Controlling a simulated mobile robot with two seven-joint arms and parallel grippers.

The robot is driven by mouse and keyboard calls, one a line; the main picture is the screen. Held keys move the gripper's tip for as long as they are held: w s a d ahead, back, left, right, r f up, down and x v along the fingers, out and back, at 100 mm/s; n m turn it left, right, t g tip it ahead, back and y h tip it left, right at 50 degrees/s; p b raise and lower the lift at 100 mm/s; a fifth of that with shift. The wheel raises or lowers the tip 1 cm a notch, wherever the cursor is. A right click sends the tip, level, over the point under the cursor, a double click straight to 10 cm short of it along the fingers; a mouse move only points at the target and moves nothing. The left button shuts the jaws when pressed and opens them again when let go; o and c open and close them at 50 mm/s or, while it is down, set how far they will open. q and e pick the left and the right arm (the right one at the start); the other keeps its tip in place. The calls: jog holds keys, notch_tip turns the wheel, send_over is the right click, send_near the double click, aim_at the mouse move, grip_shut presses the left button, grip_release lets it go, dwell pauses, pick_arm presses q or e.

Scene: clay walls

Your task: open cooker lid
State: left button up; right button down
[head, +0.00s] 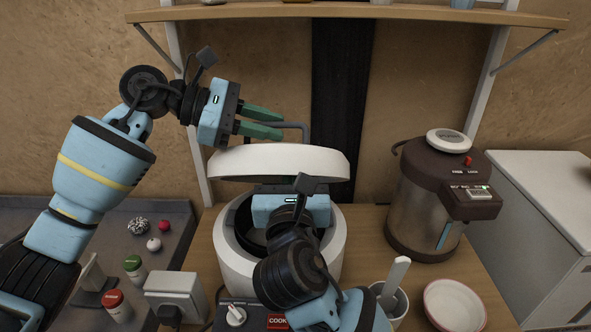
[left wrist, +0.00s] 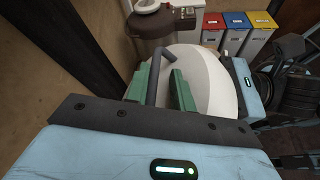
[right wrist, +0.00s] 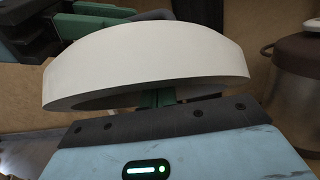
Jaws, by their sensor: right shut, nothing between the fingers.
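The white cooker (head: 235,255) stands on the wooden counter. Its white lid (head: 280,163) is raised above the body, with a dark gap showing beneath; it also fills the right wrist view (right wrist: 150,65). A grey bar handle (head: 295,125) rises from the lid. My left gripper (head: 262,122) is open above the lid, its green fingers apart at the handle; the left wrist view shows the handle (left wrist: 154,65) by the fingers. My right gripper (right wrist: 158,98) is shut and empty, its fingertips under the lid's near edge. Its arm hides part of the cooker's front.
A brown-and-steel water dispenser (head: 425,205) stands to the right. A white bowl (head: 455,305) and a cup with a utensil (head: 390,295) sit at front right. Jars (head: 117,305) and a socket box (head: 175,295) are at front left. A shelf (head: 350,12) spans above.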

pick_arm(q)
jog(key=v, duration=1.1)
jog(key=shift+s+f, duration=0.1)
pick_arm(e)
jog(key=shift+a+r, duration=0.1)
jog(key=shift+r, duration=0.55)
pick_arm(q)
jog(key=shift+a+r, duration=0.25)
jog(key=shift+a, duration=0.15)
pick_arm(e)
jog(key=shift+w+f, duration=0.1)
jog(key=shift+f, duration=0.1)
pick_arm(q)
jog(key=shift+a, duration=0.1)
